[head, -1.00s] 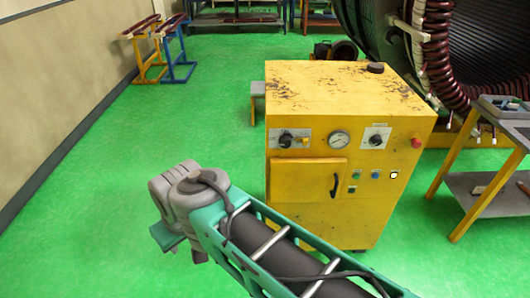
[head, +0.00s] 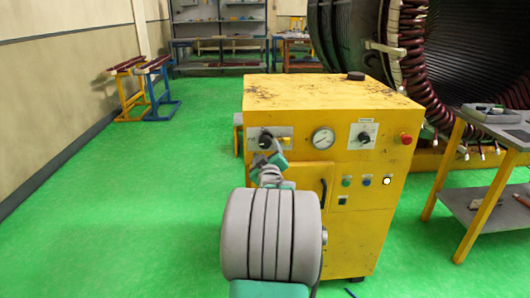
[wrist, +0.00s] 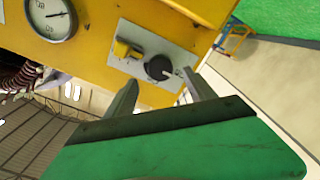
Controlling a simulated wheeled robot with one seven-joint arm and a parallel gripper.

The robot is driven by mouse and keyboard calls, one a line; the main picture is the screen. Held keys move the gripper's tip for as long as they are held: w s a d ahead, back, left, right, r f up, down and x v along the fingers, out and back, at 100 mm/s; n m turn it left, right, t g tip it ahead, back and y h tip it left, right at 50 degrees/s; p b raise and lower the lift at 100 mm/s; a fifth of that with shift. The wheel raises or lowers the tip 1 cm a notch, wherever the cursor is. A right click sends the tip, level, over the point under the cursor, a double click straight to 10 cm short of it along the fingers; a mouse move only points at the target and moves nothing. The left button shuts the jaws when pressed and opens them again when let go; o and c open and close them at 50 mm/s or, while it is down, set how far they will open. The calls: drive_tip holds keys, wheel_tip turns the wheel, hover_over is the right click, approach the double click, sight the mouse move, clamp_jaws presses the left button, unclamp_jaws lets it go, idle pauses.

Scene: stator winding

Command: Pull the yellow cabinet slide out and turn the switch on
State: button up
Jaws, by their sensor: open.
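The yellow cabinet (head: 365,225) stands upright in front of me, its hinged-looking front door (head: 312,172) shut. On its upper left is a plate with a round black switch knob (head: 266,139). In the wrist view the knob (wrist: 158,67) has a pale pointer, and a small yellow block (wrist: 126,48), possibly the slide, sits beside it towards the gauge. My gripper (wrist: 161,79) is open and empty, its two fingers spread on either side of the knob in that view. Contact cannot be told. In the head view my arm hides part of the door and plate.
A pressure gauge (head: 322,138), a second black knob (head: 364,137), a red button (head: 405,138) and small push buttons (head: 366,180) share the cabinet front. A side table (head: 487,126) stands at the right, the large stator behind.

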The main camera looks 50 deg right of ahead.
sight(265, 144)
drive_tip(key=x, duration=0.5)
drive_tip(key=shift+w, duration=0.1)
drive_tip(key=c, duration=1.4)
